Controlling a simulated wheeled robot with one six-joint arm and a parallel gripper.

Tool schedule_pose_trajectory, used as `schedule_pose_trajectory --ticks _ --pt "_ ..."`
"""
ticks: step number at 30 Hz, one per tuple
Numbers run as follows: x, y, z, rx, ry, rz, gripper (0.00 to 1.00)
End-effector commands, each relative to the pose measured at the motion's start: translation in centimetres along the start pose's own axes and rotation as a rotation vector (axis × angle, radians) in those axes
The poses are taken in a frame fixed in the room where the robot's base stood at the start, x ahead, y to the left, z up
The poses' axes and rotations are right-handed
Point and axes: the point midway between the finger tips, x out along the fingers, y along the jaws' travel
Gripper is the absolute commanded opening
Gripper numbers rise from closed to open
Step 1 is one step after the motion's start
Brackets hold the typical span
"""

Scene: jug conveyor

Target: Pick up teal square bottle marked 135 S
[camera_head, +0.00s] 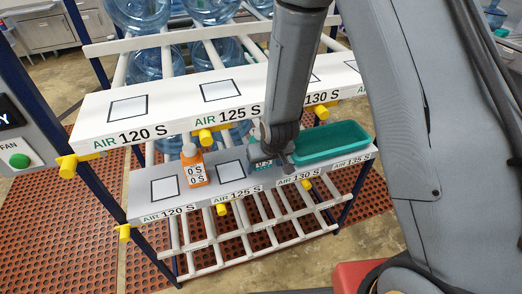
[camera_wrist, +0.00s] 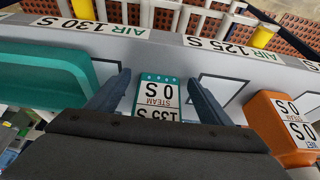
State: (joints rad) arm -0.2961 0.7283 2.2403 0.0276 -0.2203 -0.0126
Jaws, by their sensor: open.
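The teal square bottle (camera_wrist: 158,79) stands between the two fingers of my gripper (camera_wrist: 158,76) in the wrist view. Its white label shows upside down and reads "0 S", "STEAM" and "135 S". My gripper is open, with a finger on each side of the bottle and a visible gap to each. The lower part of the label is cut off by my gripper's body. In the head view my gripper (camera_head: 284,163) is at the lower shelf, and the teal bottle (camera_head: 257,160) shows only partly behind it.
An orange bottle (camera_head: 193,168) stands to the left on the lower shelf (camera_head: 140,190). A teal tray (camera_head: 335,143) lies close on the right. The upper white shelf (camera_head: 165,95) overhangs behind my arm. Yellow knobs (camera_head: 222,209) stick out along the shelf fronts.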

Motion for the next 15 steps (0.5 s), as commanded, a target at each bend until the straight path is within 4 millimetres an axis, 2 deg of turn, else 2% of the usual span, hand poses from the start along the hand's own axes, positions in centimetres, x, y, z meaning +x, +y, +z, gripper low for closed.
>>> schedule_pose_trajectory --ticks 3,11,15 --pt "-0.01 0.0 0.0 0.0 0.0 0.0 0.73" --pt "-0.03 0.01 0.02 0.0 -0.001 0.0 0.3" --pt "-0.03 0.01 0.01 0.0 0.0 0.0 0.29"
